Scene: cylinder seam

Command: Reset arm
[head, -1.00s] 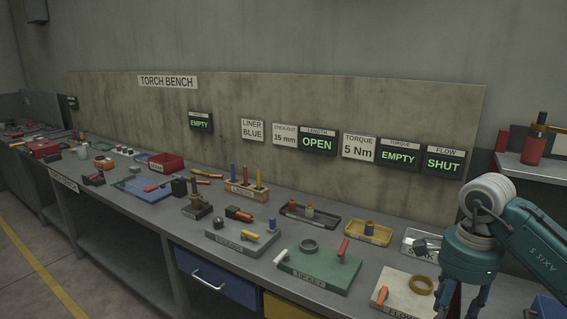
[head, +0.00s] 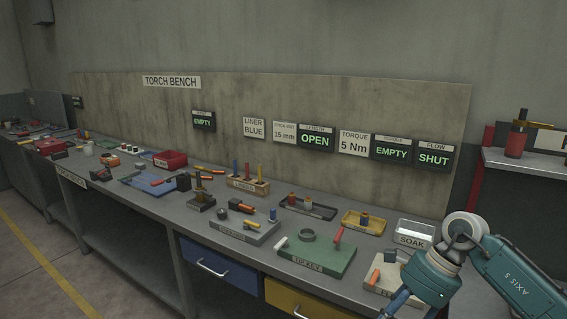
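My teal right arm (head: 508,284) comes in from the lower right, with a pale grey joint at its bend. Its wrist points down and to the left over the front right part of the bench. The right gripper (head: 412,308) shows only as blue finger parts at the bottom edge. Its fingertips are cut off, so its opening and anything between them are hidden. The arm covers part of a cream plate (head: 379,288) with an orange piece on it. My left arm and gripper are not in view.
The long grey bench (head: 150,208) carries a green plate (head: 318,262), a yellow tray (head: 349,222), a white SOAK tray (head: 418,226), a dark tray (head: 322,212) and a red bin (head: 170,159). A red-framed stand (head: 525,163) is at right. The floor at left is clear.

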